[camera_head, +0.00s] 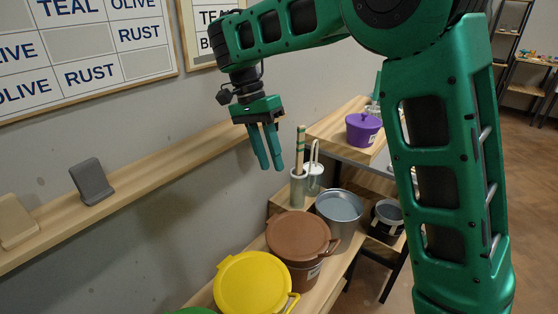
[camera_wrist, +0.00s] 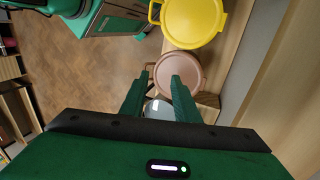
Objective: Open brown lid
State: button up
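The brown lid (camera_head: 298,235) lies on a brown bucket (camera_head: 305,275) on the low wooden bench, between a yellow-lidded bucket and an open metal bucket. In the wrist view the brown lid (camera_wrist: 178,72) shows beyond my fingers, partly covered by the fingertips. My gripper (camera_head: 269,168) hangs in the air above and to the left of the brown lid, pointing down, with nothing held. Its two fingers are apart with a gap between them, which also shows in the wrist view (camera_wrist: 161,80).
A yellow lid (camera_head: 252,283) sits in front of the brown one. An open grey metal bucket (camera_head: 339,207) stands behind it, near tool holders (camera_head: 298,186) with upright handles. A purple-lidded pot (camera_head: 363,130) stands on a higher surface. A wall shelf (camera_head: 130,186) runs along the left.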

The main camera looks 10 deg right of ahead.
jog(key=shift+s+a+r, duration=0.2)
jog(key=shift+a+r, duration=0.05)
jog(key=shift+a, duration=0.1)
jog(key=s+d+n+y, duration=0.1)
jog(key=s+d, duration=0.4)
jog(key=d, duration=0.6)
jog(key=s+d+n, duration=0.1)
jog(key=s+d, duration=0.4)
jog(key=d, duration=0.5)
jog(key=s+d+f+t, duration=0.1)
jog(key=s+d+f, duration=0.2)
jog(key=s, duration=0.6)
jog(key=s+d+f+n+t+y, duration=0.1)
jog(key=s+d+f, duration=0.2)
jog(key=s, duration=0.6)
jog(key=shift+d+f+n+t, duration=0.2)
jog(key=shift+d+n+t, duration=0.15)
jog(key=shift+d, duration=0.65)
jog(key=shift+s+f+y, duration=0.2)
jog(key=shift+s+y, duration=0.1)
jog(key=shift+s, duration=0.15)
grip_shut()
